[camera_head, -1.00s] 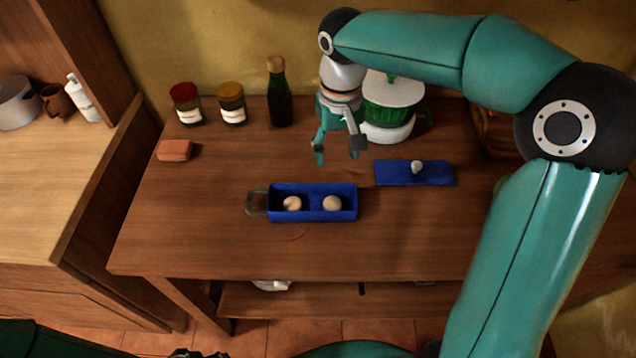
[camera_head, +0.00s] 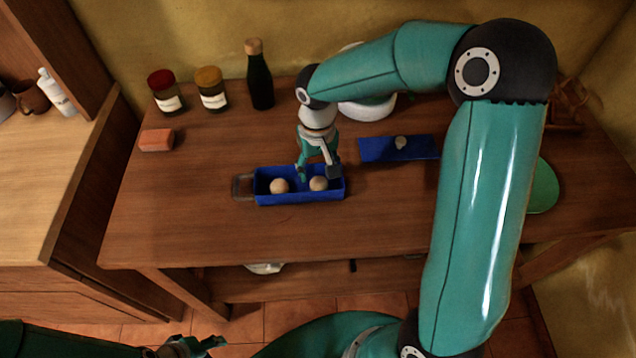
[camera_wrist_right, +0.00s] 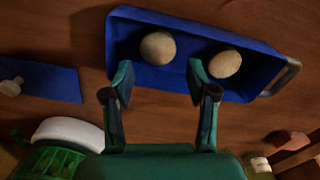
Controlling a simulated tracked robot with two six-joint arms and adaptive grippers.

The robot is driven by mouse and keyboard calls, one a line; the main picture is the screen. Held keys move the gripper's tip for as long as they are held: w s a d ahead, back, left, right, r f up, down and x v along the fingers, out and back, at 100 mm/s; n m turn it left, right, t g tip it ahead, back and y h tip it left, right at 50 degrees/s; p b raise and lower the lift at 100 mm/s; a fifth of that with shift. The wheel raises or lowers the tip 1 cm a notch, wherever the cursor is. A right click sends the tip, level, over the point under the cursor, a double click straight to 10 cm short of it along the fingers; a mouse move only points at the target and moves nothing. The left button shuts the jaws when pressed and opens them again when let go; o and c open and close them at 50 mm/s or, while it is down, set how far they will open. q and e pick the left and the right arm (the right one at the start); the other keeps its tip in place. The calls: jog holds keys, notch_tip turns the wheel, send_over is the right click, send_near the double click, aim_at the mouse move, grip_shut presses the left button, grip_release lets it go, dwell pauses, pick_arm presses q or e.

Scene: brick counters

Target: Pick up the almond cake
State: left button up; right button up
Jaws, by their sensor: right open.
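Two pale round cakes lie in a blue open box (camera_head: 300,198). One cake (camera_head: 279,186) is at the left and the other (camera_head: 318,184) at the right in the head view. They look alike, and I cannot tell which is almond. My right gripper (camera_head: 317,173) is open and empty, just behind and above the right cake. In the right wrist view its fingers (camera_wrist_right: 160,77) point at the box, and that cake (camera_wrist_right: 158,47) shows beyond the gap between them. My left gripper (camera_head: 192,346) is low at the front, away from the counter top; its jaw state is unclear.
A blue lid (camera_head: 375,150) with a pale knob lies right of the box. Two jars (camera_head: 166,92) (camera_head: 211,90) and a dark bottle (camera_head: 259,82) stand at the back. An orange-brown block (camera_head: 156,140) lies at the left. The counter's front is clear.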

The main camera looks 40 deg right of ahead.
aim_at(319, 181)
notch_tip(319, 181, down, 4)
jog(key=shift+s+d+f+p, duration=0.1)
jog(key=shift+s+p, duration=0.05)
jog(key=shift+p, duration=0.2)
jog(key=shift+c, duration=0.4)
jog(key=c, duration=0.6)
jog(key=shift+c, duration=0.2)
